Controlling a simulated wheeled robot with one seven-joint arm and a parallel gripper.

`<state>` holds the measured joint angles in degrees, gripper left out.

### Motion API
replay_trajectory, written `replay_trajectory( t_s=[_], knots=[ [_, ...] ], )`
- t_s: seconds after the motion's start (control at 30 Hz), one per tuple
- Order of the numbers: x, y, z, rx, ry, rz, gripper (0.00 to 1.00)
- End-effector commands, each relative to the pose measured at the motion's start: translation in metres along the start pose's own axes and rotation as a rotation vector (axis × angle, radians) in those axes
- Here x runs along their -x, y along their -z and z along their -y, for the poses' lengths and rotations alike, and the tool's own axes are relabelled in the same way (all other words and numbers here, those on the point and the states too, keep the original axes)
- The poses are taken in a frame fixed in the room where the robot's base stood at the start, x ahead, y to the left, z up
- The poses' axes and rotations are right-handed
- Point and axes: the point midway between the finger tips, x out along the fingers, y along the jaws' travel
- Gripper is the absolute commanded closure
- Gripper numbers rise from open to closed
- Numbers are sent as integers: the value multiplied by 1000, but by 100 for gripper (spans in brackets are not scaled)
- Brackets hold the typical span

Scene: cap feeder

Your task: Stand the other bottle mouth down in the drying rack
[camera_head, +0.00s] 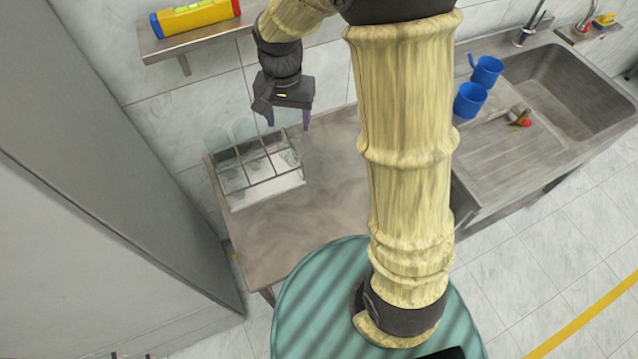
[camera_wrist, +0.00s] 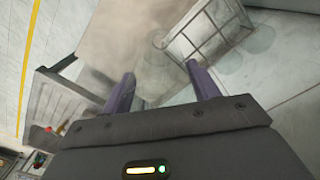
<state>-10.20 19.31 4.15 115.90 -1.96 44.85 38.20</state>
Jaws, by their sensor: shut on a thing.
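My gripper (camera_head: 288,124) is above the table's back edge, to the upper right of the drying rack. In the wrist view its two purple fingers (camera_wrist: 160,72) stand apart, closed on a clear bottle (camera_wrist: 160,42) that barely shows; its outline and tilt are hard to make out. The drying rack (camera_head: 234,187) is a wire-framed box with a pale base at the table's left; it also shows at the top of the wrist view (camera_wrist: 190,45). Clear round shapes (camera_head: 241,129), likely glassware, show at the rack's back side; which way up they are I cannot tell.
The metal table (camera_head: 335,170) is bare right of the rack. A wall shelf (camera_head: 195,41) with a yellow and blue object (camera_head: 197,17) is above. A tall grey cabinet (camera_head: 100,200) flanks the left. Two blue mugs (camera_head: 470,100) stand by the sink (camera_head: 570,90) at right.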

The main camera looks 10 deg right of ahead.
Motion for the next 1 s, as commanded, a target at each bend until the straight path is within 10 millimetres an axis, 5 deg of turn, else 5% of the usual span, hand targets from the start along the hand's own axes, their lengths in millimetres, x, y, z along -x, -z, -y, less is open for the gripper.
replay_trajectory(
  t_s=[0.3,0.5,1.0],
  knots=[
    [-40,-82,-57,84,-2,1,72],
    [-54,-117,-82,120,-1,-1,72],
    [-55,-120,-85,124,-1,-1,72]
  ],
)
